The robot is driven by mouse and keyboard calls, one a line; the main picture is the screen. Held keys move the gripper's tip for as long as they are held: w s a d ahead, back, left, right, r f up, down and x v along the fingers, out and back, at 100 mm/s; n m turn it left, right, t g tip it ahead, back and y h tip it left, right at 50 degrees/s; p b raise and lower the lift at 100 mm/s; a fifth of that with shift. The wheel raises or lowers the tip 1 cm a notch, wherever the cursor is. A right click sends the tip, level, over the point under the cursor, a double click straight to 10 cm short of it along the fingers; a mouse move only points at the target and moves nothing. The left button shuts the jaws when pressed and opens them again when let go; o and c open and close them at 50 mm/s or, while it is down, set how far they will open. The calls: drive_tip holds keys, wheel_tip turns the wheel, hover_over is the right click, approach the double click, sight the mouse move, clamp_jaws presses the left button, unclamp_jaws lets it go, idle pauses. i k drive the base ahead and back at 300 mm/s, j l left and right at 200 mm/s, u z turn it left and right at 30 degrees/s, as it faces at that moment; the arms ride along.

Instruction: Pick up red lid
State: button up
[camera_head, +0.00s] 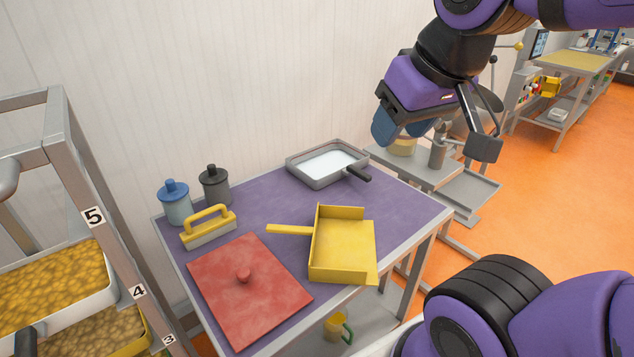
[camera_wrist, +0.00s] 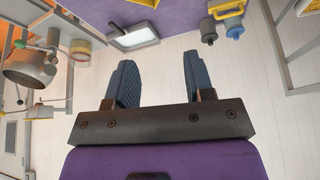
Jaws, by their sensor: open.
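The red lid (camera_head: 262,297) is a flat square plate with a small round knob (camera_head: 243,275) in its middle. It lies on the purple table top (camera_head: 400,208) at the front left in the head view. I cannot see it in the wrist view. My gripper (camera_head: 436,138) is up at the back right in the head view, above and beyond the table's right side, well apart from the lid. In the wrist view its two blue-grey fingers (camera_wrist: 158,84) stand apart with nothing between them.
A yellow dustpan (camera_head: 345,262) lies right of the lid, its handle pointing left. Behind the lid are a yellow-handled brush (camera_head: 208,232), a blue-lidded jar (camera_head: 176,205) and a grey jar (camera_head: 214,188). A white-filled pan (camera_head: 325,166) stands at the back. A shelf rack (camera_head: 90,208) stands left.

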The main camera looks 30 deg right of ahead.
sight(248, 292)
drive_tip(key=j+z, duration=0.15)
drive_tip(key=j, duration=0.3)
drive_tip(key=k+j+z, duration=0.2)
drive_tip(key=j, duration=0.25)
drive_tip(key=j+z, duration=0.15)
drive_tip(key=j, duration=0.25)
drive_tip(key=k+j+z, duration=0.15)
drive_tip(key=j, duration=0.25)
drive_tip(key=k+j+z, duration=0.2)
drive_tip(key=j, duration=0.2)
